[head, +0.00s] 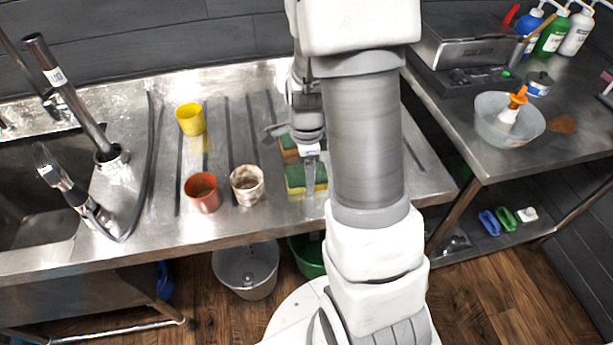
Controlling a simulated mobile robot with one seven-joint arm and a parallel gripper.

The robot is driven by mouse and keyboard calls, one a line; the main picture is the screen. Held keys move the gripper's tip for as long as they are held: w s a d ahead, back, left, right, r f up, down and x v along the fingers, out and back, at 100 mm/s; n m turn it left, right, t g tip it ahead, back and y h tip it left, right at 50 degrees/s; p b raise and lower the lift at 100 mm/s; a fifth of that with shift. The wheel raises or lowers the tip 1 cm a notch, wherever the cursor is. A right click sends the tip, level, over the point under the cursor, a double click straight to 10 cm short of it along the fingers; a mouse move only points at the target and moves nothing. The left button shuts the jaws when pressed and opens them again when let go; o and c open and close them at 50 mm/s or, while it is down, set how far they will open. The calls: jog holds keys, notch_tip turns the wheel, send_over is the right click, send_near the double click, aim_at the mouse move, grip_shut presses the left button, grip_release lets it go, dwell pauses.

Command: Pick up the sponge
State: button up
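Two sponges lie on the steel draining counter, partly hidden by my arm. The nearer sponge (296,182) is yellow with a green face. The other sponge (288,153) shows orange and green and lies just behind it. My gripper (291,157) is above the sponges, with its fingers spread apart, one to the left and one toward the nearer sponge. Nothing shows held between the fingers. I cannot tell whether a finger touches a sponge.
A yellow cup (190,119), a red-brown cup (202,192) and a whitish cup (247,185) stand left of the sponges. A sink with a tap (75,98) is at the left. A side table (560,150) at the right holds a bowl (490,128) and bottles. Buckets (245,275) stand below.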

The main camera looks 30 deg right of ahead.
jog(key=shift+c, duration=1.1)
jog(key=shift+r, duration=0.1)
jog(key=shift+r, duration=0.55)
notch_tip(320, 180, up, 3)
jog(key=shift+r+p, duration=0.1)
jog(key=shift+p, duration=0.5)
jog(key=s+r+p, duration=0.1)
jog(key=s+r, duration=0.5)
jog(key=s, duration=0.5)
jog(key=shift+s+r+p, duration=0.25)
jog(key=shift+s+p, duration=0.15)
jog(key=shift+a, duration=0.1)
